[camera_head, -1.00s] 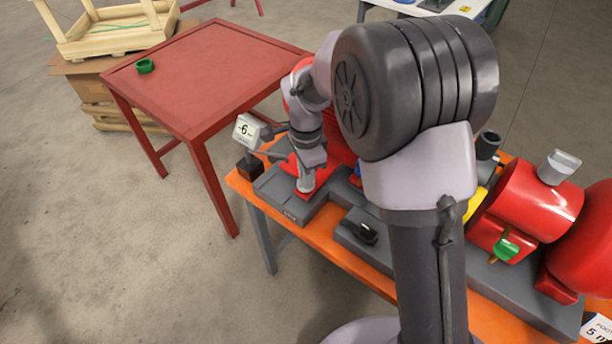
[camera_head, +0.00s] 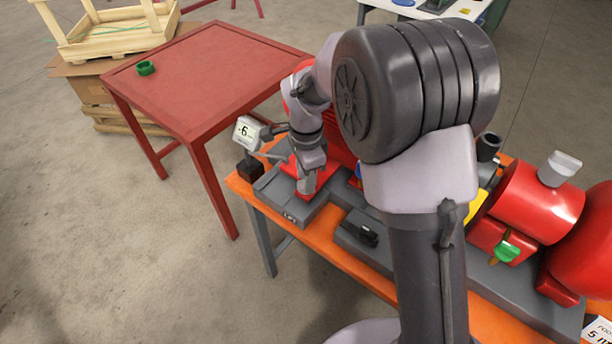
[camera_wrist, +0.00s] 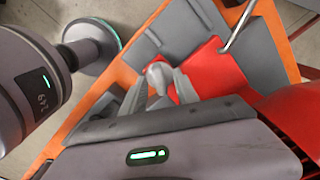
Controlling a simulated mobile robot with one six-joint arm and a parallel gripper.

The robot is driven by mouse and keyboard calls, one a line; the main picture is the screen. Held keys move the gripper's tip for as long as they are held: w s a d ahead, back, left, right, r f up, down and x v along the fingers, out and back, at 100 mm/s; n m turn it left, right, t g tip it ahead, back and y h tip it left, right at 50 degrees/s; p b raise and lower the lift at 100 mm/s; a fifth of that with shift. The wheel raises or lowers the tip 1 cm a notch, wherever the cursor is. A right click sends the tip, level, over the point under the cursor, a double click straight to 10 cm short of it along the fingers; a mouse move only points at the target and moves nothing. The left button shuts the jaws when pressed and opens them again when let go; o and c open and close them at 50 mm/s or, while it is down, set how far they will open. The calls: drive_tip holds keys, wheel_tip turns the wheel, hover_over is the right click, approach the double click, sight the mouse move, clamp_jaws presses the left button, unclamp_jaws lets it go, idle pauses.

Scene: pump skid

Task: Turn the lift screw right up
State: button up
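My gripper (camera_wrist: 160,84) points down at the red foot (camera_wrist: 222,70) at the near left end of the skid. In the wrist view its two grey fingers stand apart, one on each side of a small grey rounded head (camera_wrist: 157,74), which looks like the lift screw. A strip of red shows between the head and the right finger. In the head view my gripper (camera_head: 307,183) hides the screw. A small white display (camera_head: 247,131) beside it reads -6; its smaller text is unreadable.
The grey skid base lies on an orange bench (camera_head: 240,187). A black part (camera_head: 360,235) sits on the base, near a red pump body (camera_head: 540,200) with a green handle (camera_head: 507,248). A red table (camera_head: 205,70) bearing a green ring (camera_head: 146,68) stands behind, left.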

drive_tip(key=shift+r, duration=0.1)
wheel_tip(320, 180, up, 17)
drive_tip(key=p, duration=0.6)
drive_tip(key=shift+r, duration=0.15)
